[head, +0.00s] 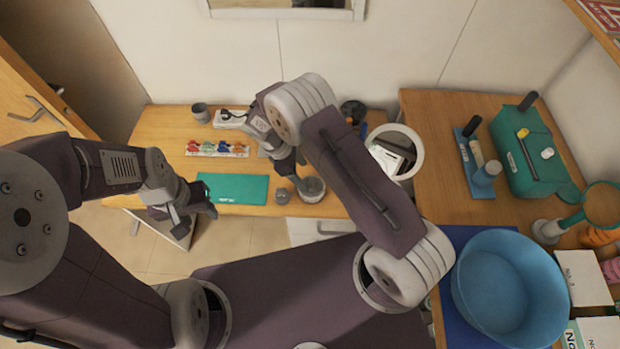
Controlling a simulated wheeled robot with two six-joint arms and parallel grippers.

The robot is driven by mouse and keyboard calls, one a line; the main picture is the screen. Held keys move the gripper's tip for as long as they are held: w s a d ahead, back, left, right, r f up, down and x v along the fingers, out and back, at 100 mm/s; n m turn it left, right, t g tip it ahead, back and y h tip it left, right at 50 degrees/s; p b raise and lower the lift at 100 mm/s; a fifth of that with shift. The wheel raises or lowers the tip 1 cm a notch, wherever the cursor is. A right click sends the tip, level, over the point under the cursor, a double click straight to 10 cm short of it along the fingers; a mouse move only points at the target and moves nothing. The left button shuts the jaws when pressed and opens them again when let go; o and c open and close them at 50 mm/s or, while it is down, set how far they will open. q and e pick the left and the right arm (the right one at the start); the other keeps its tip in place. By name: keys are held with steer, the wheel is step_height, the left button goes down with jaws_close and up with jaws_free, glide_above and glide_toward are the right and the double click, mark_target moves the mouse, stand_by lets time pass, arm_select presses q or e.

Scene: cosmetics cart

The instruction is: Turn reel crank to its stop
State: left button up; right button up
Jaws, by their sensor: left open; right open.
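I cannot clearly make out a reel crank. A small dark round thing (353,111), with a little blue beside it, stands at the back of the wooden table, just right of my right forearm. It may be the reel, but no handle is readable. My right gripper (297,180) is open and points down over the front of the table, near a grey bowl (313,192). My own wrist and forearm hide part of the table behind it.
A second table at right carries a green case (530,165) and a blue basin (508,285).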

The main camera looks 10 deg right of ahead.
mark_target(311, 182)
steer(key=p+x, duration=0.1)
steer(key=x, duration=0.4)
steer(key=shift+d+f, duration=0.1)
steer(key=shift+d, duration=0.15)
steer(key=shift+s+f, duration=0.1)
steer(key=shift+f, duration=0.5)
steer(key=shift+d+f, duration=0.1)
steer(key=shift+d, duration=0.05)
steer(key=shift+c, duration=0.4)
steer(key=c, duration=1.3)
steer(key=shift+m+b, duration=0.3)
steer(key=shift+b, duration=0.05)
